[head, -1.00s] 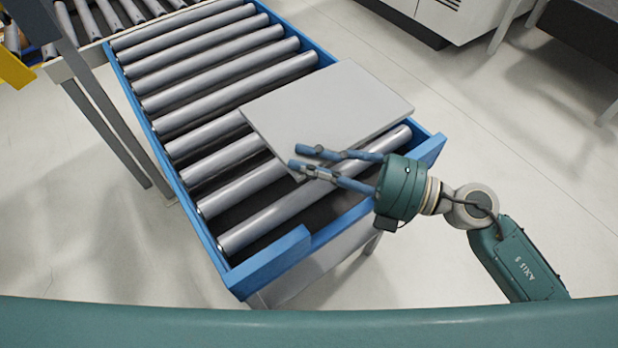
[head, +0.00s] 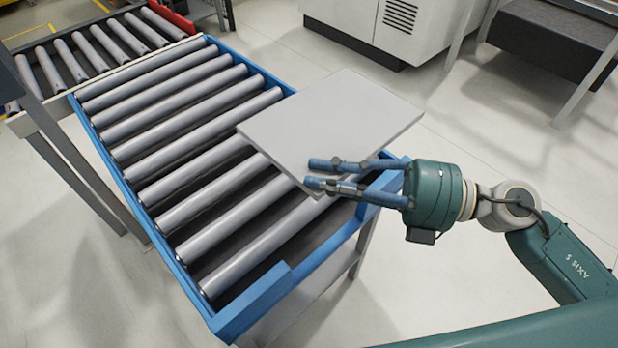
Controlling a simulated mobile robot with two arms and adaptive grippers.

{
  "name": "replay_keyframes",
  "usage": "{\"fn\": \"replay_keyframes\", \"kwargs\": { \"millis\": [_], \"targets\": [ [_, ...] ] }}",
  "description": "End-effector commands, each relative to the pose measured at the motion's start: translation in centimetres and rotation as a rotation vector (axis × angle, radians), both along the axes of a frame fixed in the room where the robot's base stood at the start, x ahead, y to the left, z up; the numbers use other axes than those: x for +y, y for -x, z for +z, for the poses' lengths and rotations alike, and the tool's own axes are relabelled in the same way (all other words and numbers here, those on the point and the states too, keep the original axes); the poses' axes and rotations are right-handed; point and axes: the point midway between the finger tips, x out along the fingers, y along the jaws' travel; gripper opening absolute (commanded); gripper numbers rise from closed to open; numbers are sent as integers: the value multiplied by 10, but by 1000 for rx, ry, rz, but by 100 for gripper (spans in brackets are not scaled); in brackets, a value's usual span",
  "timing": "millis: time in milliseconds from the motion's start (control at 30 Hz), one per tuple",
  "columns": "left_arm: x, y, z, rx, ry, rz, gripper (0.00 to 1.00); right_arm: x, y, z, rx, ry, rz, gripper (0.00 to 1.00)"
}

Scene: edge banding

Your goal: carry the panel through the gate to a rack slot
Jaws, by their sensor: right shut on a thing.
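The panel (head: 325,125) is a flat light-grey board over the front right part of the blue-framed roller table (head: 185,255). It looks level and seems to be a little above the rollers, overhanging the right rail. My right gripper (head: 311,174) comes in from the right and is shut on the panel's near edge. One finger shows across the top face; the other is by the near edge. The table's front rail has raised blue ends with a lower gap between them; I cannot tell whether this is the gate. No rack slot shows. My left gripper is out of view.
Another roller conveyor (head: 85,58) adjoins at the far left, with a red part (head: 168,18) at its end. A white machine cabinet (head: 385,28) stands at the back. A dark bench (head: 555,40) is at the back right. The floor right of the table is clear.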

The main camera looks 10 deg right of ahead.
Motion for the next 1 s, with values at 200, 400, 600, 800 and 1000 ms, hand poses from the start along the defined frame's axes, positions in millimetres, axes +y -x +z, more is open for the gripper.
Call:
{"fn": "replay_keyframes", "kwargs": {
  "millis": [200, 400, 600, 800, 1000],
  "targets": [
    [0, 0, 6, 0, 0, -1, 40, -18, 6, 19, -4, 1, -1, 0],
    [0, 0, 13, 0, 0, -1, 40, -34, 12, 34, -4, 0, 0, 0],
    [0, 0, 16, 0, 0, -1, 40, -44, 15, 41, -5, 1, 1, 0],
    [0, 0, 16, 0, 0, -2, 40, -44, 16, 41, -6, 0, 1, 0],
    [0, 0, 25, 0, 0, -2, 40, -44, 15, 45, 0, 17, 1, 0]
  ]
}}
